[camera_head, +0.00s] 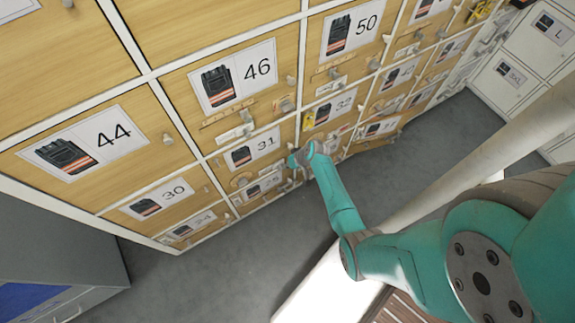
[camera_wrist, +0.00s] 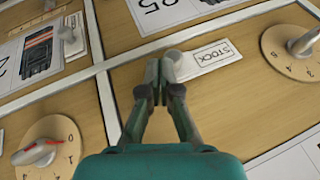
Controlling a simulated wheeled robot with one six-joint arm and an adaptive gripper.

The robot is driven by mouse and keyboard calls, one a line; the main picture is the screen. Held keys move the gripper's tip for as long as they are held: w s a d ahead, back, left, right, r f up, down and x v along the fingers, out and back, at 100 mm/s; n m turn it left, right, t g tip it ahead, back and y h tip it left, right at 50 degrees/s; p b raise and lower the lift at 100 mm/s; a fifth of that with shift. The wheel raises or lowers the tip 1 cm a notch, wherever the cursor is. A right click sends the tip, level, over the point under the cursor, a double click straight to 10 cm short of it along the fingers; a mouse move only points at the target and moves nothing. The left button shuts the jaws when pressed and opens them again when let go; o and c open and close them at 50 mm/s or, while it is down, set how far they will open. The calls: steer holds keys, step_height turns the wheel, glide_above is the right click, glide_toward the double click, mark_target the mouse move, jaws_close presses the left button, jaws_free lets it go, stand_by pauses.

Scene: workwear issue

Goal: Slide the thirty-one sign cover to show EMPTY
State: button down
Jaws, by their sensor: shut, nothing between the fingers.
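The door labelled 31 (camera_head: 252,148) is in the middle of the head view, in the lower part of the locker wall. In the wrist view, a white sign reading STOCK (camera_wrist: 213,58) appears upside down on a wooden door. A grey rounded knob (camera_wrist: 173,65) is at the sign's left end. My gripper (camera_wrist: 162,68) is shut and empty, its fingertips at the knob. They overlap it in the picture; I cannot tell whether they touch. In the head view my gripper (camera_head: 297,159) is at the right of door 31 and hides part of that area.
A round dial (camera_wrist: 290,52) is right of the sign, and another with a red-marked pointer (camera_wrist: 42,148) is lower left. A label reading 25 (camera_wrist: 152,8) is above. Doors 30 (camera_head: 160,198) and 32 (camera_head: 330,108) flank door 31. Grey floor (camera_head: 225,262) lies before the lockers.

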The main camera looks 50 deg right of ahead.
steer(key=w+a, duration=0.1)
steer(key=a, duration=0.5)
steer(key=shift+w, duration=0.4)
steer(key=shift+r, duration=0.1)
